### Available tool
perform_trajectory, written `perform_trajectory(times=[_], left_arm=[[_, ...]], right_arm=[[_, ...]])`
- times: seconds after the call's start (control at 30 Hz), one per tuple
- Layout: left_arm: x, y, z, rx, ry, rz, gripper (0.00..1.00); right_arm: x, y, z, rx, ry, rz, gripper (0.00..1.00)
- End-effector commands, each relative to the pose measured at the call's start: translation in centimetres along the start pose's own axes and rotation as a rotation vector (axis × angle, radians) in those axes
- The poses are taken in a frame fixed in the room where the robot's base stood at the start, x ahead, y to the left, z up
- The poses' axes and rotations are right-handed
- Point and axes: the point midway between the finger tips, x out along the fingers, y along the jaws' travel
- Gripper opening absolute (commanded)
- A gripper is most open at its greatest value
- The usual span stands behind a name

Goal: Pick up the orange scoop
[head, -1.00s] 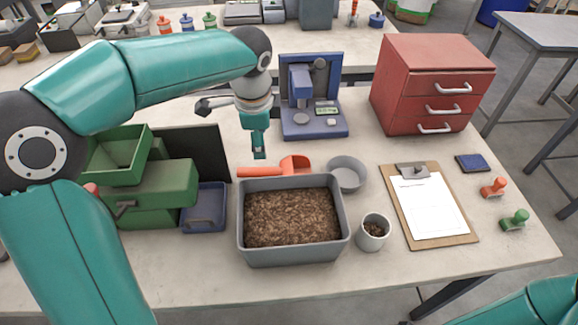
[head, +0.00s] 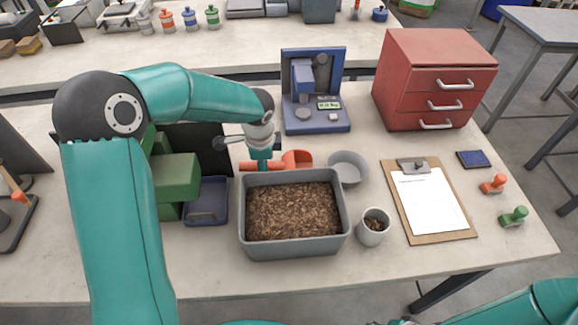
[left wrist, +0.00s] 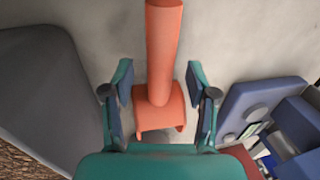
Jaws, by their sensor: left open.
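The orange scoop (head: 297,159) lies on the table behind the grey bin, its handle pointing left in the head view. My left gripper (head: 262,165) is over the handle, pointing down. In the left wrist view, the open fingers of the left gripper (left wrist: 161,105) are on either side of the scoop (left wrist: 163,55), near where the handle meets the scoop's head. Gaps show between the fingers and the scoop. Only part of my right arm shows at the bottom right of the head view; its gripper is out of view.
The grey bin (head: 294,251) of brown pellets stands just in front of the scoop. A grey round dish (head: 348,168) is to its right, and a blue machine (head: 316,118) stands behind. A blue tray (head: 206,202) and green box (head: 176,178) are left.

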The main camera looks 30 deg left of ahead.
Motion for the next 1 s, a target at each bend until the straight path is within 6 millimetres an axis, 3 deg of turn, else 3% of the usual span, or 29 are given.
perform_trajectory(times=[0.17, 0.43, 0.77, 1.0], left_arm=[[2.0, 0.0, 0.1, 0.0, -0.001, 0.001, 0.58], [2.2, 0.0, 0.0, 0.0, 0.0, -0.001, 0.56], [2.2, 0.0, 0.0, 0.0, 0.0, -0.001, 0.01], [2.1, -0.1, 0.0, 0.0, 0.001, -0.002, 0.0]], right_arm=[[-0.3, -0.1, 0.0, 0.0, 0.0, 0.0, 0.4], [-0.3, -0.1, 0.0, 0.0, 0.0, 0.0, 0.4], [-0.3, -0.1, 0.0, 0.0, 0.0, 0.0, 0.4], [-0.3, -0.1, 0.0, 0.0, 0.0, 0.0, 0.4]])
